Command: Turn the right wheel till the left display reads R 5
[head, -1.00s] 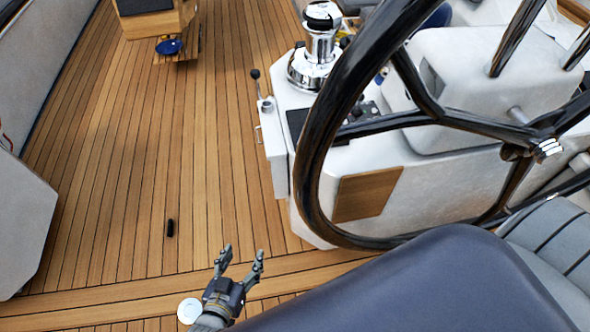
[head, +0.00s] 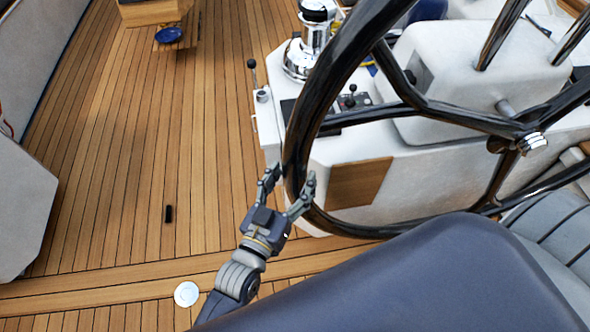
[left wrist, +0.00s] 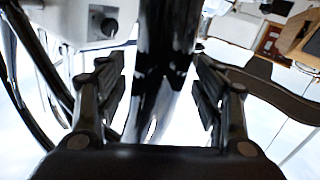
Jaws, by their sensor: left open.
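The right wheel (head: 297,135) is a large glossy dark steering wheel with spokes meeting at a metal hub (head: 533,141). My left gripper (head: 288,186) is open at the wheel's near left rim, with one finger on each side of the rim in the head view. In the left wrist view the dark rim (left wrist: 160,60) runs between the two open fingers, with gaps on both sides. The left display with its reading cannot be made out in either view. My right gripper is not in view.
A white console (head: 350,150) with a wooden panel (head: 358,183), a chrome winch (head: 312,40) and a lever (head: 255,75) stands behind the wheel. A dark blue padded shape (head: 420,285) fills the front.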

